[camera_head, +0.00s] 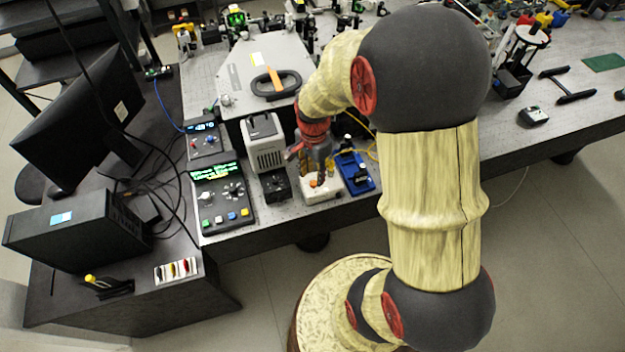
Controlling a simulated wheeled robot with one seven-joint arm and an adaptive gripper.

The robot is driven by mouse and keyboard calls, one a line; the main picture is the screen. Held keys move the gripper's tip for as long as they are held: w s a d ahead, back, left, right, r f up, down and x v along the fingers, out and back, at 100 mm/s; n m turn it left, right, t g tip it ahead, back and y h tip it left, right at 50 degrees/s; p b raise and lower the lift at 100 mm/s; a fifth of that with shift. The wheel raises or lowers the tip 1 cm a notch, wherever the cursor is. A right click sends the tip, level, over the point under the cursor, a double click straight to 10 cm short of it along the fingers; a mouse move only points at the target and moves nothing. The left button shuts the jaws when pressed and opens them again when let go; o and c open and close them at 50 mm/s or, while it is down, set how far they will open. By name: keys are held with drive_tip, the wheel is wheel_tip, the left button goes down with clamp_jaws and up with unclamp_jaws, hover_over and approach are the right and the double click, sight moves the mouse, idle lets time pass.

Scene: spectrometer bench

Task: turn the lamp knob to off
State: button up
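A grey vented housing (264,142), likely the lamp unit, stands near the bench's front edge. A small black box (274,187) with a round, knob-like part on top sits in front of it. I cannot tell which knob is the lamp's or how it is set. My gripper (321,180) points down just right of the black box, over a small white box (323,190) with orange parts. It hides part of that box. The fingers are small and dark here, and I cannot tell whether they are open or touching anything.
A black control panel (222,197) with a green display and several knobs stands left, with a smaller display unit (205,141) behind it. A blue tray (355,172) is close right of my gripper. A large grey case (235,78) with a black handle stands behind. The bench is crowded here.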

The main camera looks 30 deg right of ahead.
sight(313, 182)
drive_tip(key=shift+f, duration=1.75)
drive_tip(key=shift+c, duration=0.4)
drive_tip(key=c, duration=0.8)
clamp_jaws()
